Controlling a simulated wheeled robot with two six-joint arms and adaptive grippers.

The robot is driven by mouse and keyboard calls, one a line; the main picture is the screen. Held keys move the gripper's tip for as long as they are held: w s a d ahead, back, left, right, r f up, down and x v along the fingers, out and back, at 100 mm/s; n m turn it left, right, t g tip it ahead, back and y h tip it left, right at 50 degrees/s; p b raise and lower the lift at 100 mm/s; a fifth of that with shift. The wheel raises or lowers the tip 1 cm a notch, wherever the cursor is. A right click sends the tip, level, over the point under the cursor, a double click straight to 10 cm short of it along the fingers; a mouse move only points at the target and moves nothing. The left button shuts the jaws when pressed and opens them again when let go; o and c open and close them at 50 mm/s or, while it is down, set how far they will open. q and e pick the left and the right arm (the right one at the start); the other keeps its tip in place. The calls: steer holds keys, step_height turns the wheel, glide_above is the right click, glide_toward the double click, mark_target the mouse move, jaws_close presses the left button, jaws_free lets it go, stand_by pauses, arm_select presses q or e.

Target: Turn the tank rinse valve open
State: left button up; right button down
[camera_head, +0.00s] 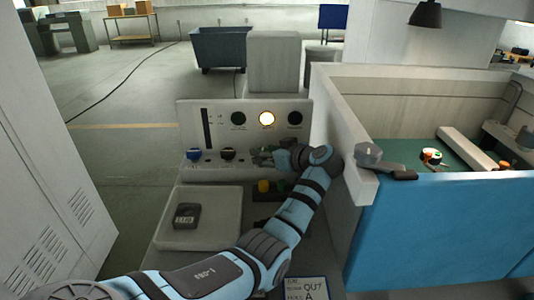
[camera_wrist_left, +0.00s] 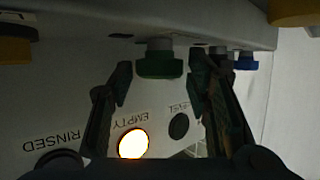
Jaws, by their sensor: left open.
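A pale control panel (camera_head: 245,115) carries a row of knobs below its lamps. A green knob (camera_wrist_left: 160,62) sits between my left gripper's fingers in the wrist view, with space on both sides of it. My left gripper (camera_head: 265,157) is open at the panel's lower right; it also shows in the wrist view (camera_wrist_left: 158,85). A blue knob (camera_head: 193,154) and a dark knob (camera_head: 228,154) are left of it; the blue one shows at right in the wrist view (camera_wrist_left: 245,61). No knob is readably labelled as the rinse valve. My right gripper is out of view.
The amber lamp (camera_head: 267,118), labelled EMPTY, is lit. A yellow knob (camera_wrist_left: 17,46) is beside the green one. A pale tray (camera_head: 205,235) holds a dark block (camera_head: 186,215). A blue-fronted tank (camera_head: 440,235) stands right, with a dark handle (camera_head: 402,174) on its rim.

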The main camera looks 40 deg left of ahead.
arm_select(q)
step_height(320, 180, up, 10)
steer(key=shift+r, duration=0.1)
steer(key=shift+a, duration=0.1)
stand_by(0.3)
